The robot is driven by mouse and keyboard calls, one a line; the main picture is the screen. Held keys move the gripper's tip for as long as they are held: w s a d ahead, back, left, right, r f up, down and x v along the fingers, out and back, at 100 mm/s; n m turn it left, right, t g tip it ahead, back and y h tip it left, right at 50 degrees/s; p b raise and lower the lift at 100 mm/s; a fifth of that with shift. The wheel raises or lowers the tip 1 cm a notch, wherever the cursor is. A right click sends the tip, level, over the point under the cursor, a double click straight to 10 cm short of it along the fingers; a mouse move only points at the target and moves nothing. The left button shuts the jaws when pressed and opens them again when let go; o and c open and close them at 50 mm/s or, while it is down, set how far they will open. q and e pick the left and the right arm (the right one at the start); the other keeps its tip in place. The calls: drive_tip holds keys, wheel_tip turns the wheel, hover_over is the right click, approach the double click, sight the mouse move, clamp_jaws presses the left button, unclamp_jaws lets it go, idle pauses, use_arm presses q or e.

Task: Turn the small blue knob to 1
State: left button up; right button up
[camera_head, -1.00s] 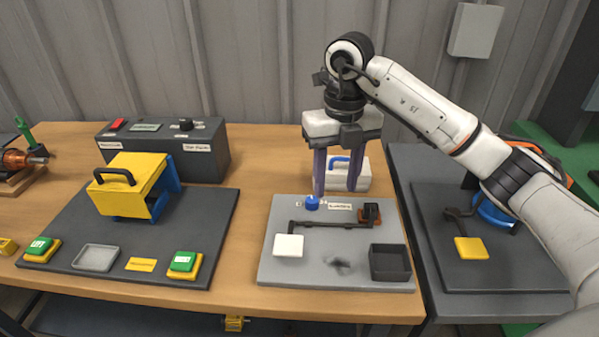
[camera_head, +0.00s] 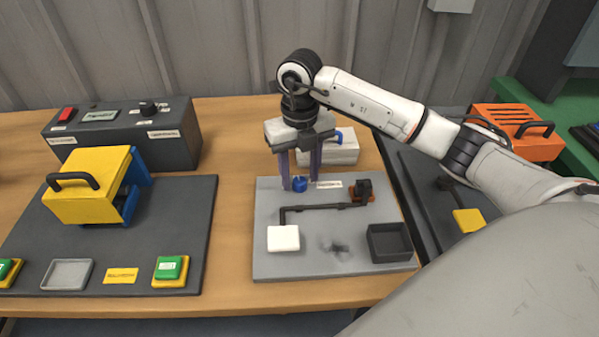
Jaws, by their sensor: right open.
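The small blue knob (camera_head: 300,185) is on the back left part of the grey board (camera_head: 300,258). My right gripper (camera_head: 300,182) points down over it, open, with one purple finger on each side of the knob in this view. I cannot tell whether the fingers touch it. The knob's pointer and any number marks beside it are too small to read. A small white label (camera_head: 329,184) lies just right of the knob. My left gripper is out of view.
The grey board also carries a dark lever arm (camera_head: 325,207), a white square pad (camera_head: 283,238) and a dark open box (camera_head: 389,242). A white case with a blue handle (camera_head: 341,151) stands behind the gripper. The yellow-lidded stand (camera_head: 90,190) is left.

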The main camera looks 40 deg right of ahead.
drive_tip(key=shift+f, duration=0.25)
drive_tip(key=c, duration=1)
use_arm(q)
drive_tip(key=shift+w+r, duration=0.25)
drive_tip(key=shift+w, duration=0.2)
use_arm(e)
drive_tip(key=shift+c, duration=0.2)
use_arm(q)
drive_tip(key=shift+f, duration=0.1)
